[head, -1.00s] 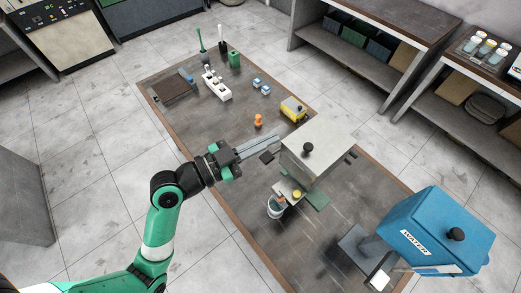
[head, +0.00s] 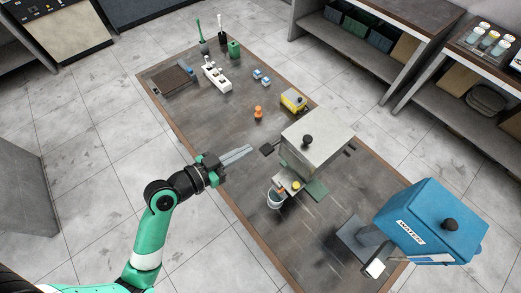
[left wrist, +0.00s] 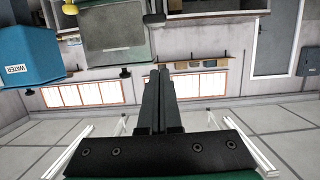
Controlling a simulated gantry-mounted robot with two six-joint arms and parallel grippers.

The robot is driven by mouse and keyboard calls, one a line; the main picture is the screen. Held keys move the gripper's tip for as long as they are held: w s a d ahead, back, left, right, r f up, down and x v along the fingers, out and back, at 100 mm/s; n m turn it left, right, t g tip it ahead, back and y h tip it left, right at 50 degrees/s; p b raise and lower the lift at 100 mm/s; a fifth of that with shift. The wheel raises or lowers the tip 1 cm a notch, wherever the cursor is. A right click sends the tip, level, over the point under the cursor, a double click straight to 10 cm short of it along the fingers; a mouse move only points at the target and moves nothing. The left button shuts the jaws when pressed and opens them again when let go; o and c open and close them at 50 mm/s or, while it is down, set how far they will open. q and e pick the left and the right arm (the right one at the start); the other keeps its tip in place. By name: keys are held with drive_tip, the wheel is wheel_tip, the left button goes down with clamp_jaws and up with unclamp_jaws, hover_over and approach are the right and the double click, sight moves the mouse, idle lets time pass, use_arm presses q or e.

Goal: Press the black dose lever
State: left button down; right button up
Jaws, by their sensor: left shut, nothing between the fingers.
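A black flat lever (head: 267,149) sticks out from the left side of a grey box-shaped machine (head: 325,135) with a black knob on its lid. In the left wrist view a black part that looks like this lever (left wrist: 155,18) shows near the top. My left gripper (head: 251,149) is shut and empty. Its fingertips point at the lever from the left with a small gap in the head view; their height above the table is hard to tell. My right gripper is in neither view.
A blue WATER tank (head: 432,222) stands at the right. An orange figure-like piece (head: 258,112) and a yellow device (head: 294,99) stand behind the lever. The table left of the machine is mostly clear.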

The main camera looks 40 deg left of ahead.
sight(279, 142)
use_arm(q)
drive_tip(key=w+f, duration=0.5)
drive_tip(key=w, duration=0.1)
drive_tip(key=shift+w+d+f, duration=0.15)
drive_tip(key=shift+d+f, duration=0.05)
drive_tip(key=shift+d, duration=0.15)
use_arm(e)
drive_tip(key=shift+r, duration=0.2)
